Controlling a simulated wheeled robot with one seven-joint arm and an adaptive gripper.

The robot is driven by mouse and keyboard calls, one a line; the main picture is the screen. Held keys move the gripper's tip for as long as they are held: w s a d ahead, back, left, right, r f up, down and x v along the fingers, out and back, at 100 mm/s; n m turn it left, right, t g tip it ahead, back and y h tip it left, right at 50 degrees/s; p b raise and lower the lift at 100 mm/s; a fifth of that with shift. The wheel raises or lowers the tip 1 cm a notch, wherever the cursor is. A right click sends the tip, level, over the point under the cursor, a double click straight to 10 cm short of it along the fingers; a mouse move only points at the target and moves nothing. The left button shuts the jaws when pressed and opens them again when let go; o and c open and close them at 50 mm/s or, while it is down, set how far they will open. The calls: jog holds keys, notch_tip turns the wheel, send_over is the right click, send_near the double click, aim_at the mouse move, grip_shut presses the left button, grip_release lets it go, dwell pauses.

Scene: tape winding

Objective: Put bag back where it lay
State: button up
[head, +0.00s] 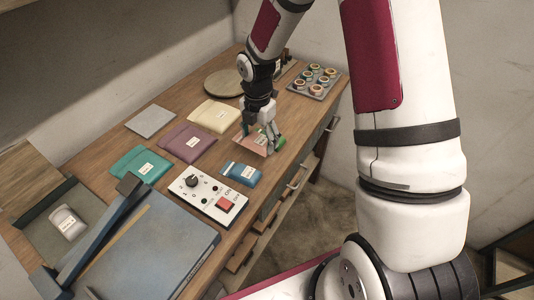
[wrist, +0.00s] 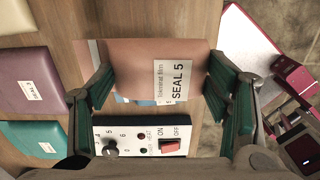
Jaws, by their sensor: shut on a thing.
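A salmon-brown bag (wrist: 145,62) with a white label reading "SEAL 5" fills the upper middle of the wrist view. My gripper (wrist: 158,88) is shut on this bag, with a green-padded finger at each side edge. In the head view my gripper (head: 262,138) is over the right part of the bench, and the bag (head: 248,146) shows partly behind its fingers. In the wrist view the bag covers most of a blue bag below it. I cannot tell how high the held bag is above the bench.
Cream (head: 214,116), purple (head: 187,142), teal (head: 139,164) and blue (head: 241,174) bags lie on the bench. A bare grey pad (head: 151,121) lies at the back. A switch box (head: 208,198) and sealer (head: 150,250) are nearer. A tray of rolls (head: 314,81) stands behind my gripper.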

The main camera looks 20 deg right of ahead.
aim_at(258, 137)
jog(key=shift+w+f, duration=0.2)
jog(key=shift+w, duration=0.15)
jog(key=shift+f+b, duration=1.5)
jog(key=shift+f, duration=1.65)
jog(key=shift+f, duration=0.6)
jog(key=o, duration=1.3)
jog(key=shift+o, duration=0.2)
jog(key=shift+r, duration=0.1)
notch_tip(258, 137, up, 12)
jog(key=shift+f, duration=0.1)
jog(key=s+r+m+t, duration=0.5)
jog(key=s+r+m, duration=1.7)
jog(key=m, duration=0.2)
jog(key=shift+s+r+m, duration=0.2)
jog(key=shift+s+m, duration=0.05)
jog(key=shift+m, duration=0.15)
